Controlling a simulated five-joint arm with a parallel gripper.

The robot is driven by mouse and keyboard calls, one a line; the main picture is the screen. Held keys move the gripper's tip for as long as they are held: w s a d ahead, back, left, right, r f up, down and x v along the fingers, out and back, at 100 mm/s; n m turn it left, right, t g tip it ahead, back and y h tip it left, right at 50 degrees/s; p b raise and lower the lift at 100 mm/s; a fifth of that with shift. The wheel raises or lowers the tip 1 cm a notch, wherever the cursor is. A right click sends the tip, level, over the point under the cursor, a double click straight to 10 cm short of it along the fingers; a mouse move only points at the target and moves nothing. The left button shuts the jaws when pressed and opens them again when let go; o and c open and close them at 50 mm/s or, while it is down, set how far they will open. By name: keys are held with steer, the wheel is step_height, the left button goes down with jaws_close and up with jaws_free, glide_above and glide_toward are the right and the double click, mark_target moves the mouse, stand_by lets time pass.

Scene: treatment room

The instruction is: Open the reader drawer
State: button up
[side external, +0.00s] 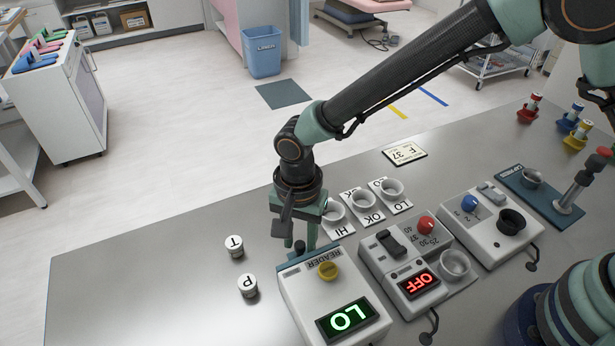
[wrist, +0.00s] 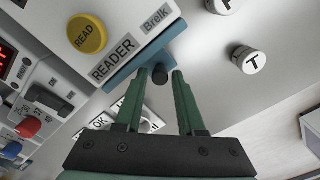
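The reader (side external: 318,288) is a white box with a yellow READ button and a green "LO" display. It also shows in the wrist view (wrist: 128,48). Its drawer has a blue front (wrist: 122,77) that sits against the box with no visible gap. A dark round knob (wrist: 160,76) sticks out from the drawer front. My gripper (side external: 299,244) points down at this front. In the wrist view my gripper (wrist: 162,72) has its two green fingers on either side of the knob, with a thin gap showing. Contact with the knob cannot be made out.
White caps marked T (side external: 234,246) and P (side external: 247,286) stand left of the reader. Cups on HI, OK and LO cards (side external: 365,205) stand behind it. The metal bench (side external: 130,290) is clear at left.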

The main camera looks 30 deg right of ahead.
jaws_close()
stand_by(1.4)
